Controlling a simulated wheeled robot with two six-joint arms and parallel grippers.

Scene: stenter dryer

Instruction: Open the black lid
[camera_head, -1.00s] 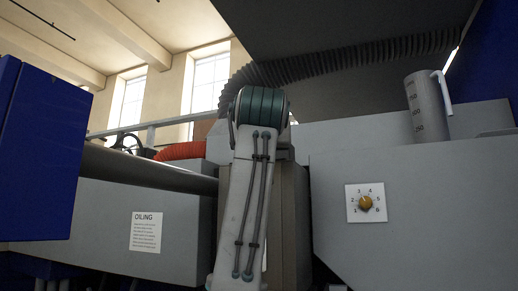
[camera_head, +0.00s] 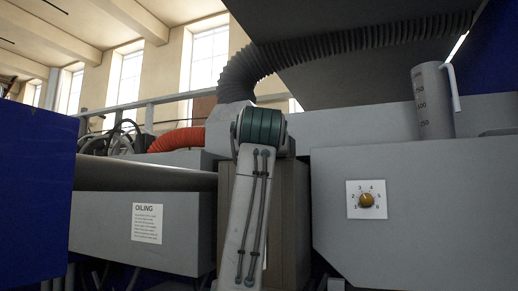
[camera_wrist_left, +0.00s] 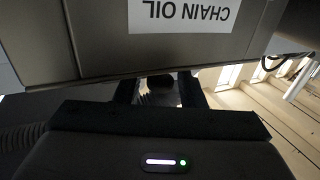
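In the left wrist view, a grey box with an upside-down CHAIN OIL label (camera_wrist_left: 183,12) fills the top. My left gripper (camera_wrist_left: 160,88) points at the space below the box's edge, its two dark fingers apart. A dark rounded shape (camera_wrist_left: 161,82) shows between or beyond the fingers. It may be the black lid, but I cannot tell, nor whether the fingers touch it. In the head view, one of my arms with a green-banded joint stands in the middle and hides part of the box behind. No black lid is clear there, and no gripper shows.
In the head view, a grey cabinet with a yellow dial (camera_head: 366,200) and a measuring jug (camera_head: 432,102) on top stands right. An OILING sign (camera_head: 147,223) is on the left grey panel. A blue panel (camera_head: 35,190) stands far left. A ribbed hose (camera_head: 300,55) curves above.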

